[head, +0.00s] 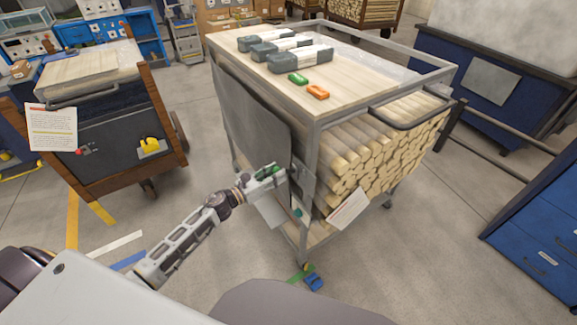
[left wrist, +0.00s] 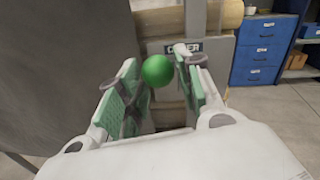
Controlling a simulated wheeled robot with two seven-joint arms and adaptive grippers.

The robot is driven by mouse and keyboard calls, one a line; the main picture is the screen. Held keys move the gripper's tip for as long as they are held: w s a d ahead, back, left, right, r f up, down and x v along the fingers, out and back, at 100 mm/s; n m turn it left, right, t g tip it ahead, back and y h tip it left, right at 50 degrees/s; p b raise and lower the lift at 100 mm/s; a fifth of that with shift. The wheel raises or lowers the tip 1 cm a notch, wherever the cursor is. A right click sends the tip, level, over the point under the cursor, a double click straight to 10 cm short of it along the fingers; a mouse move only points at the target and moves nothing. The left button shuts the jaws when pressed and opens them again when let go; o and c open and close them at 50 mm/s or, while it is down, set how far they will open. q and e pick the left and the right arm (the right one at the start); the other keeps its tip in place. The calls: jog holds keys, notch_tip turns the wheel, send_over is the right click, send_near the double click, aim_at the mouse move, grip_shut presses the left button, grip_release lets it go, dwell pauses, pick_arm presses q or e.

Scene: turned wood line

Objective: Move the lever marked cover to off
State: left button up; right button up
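A green ball knob (left wrist: 157,70) shows in the left wrist view, between the fingertips of my left gripper (left wrist: 160,72). The fingers with green pads stand apart on either side of it, with small gaps. A dark label plate (left wrist: 190,46) with white lettering sits just behind the right fingertip on a grey panel, partly hidden. The lever's stem and its off mark cannot be made out. In the head view my left gripper (head: 280,172) is at the near corner of the cart, by its grey side panel (head: 252,118). My right gripper is not in view.
The metal cart (head: 312,135) holds stacked dowels (head: 385,150) below and three grey-white tools on top. A white card (head: 348,209) sticks out at its front. A wooden cart (head: 165,125) stands left, blue drawers (head: 540,225) right. The floor between is mostly clear.

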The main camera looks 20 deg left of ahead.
pick_arm(q)
jog(key=shift+p+x, duration=0.35)
jog(key=shift+x, duration=2.7)
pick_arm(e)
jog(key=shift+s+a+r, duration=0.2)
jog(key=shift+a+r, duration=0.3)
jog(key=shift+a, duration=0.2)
pick_arm(q)
jog(key=shift+c, duration=0.4)
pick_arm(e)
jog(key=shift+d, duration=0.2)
pick_arm(q)
grip_shut()
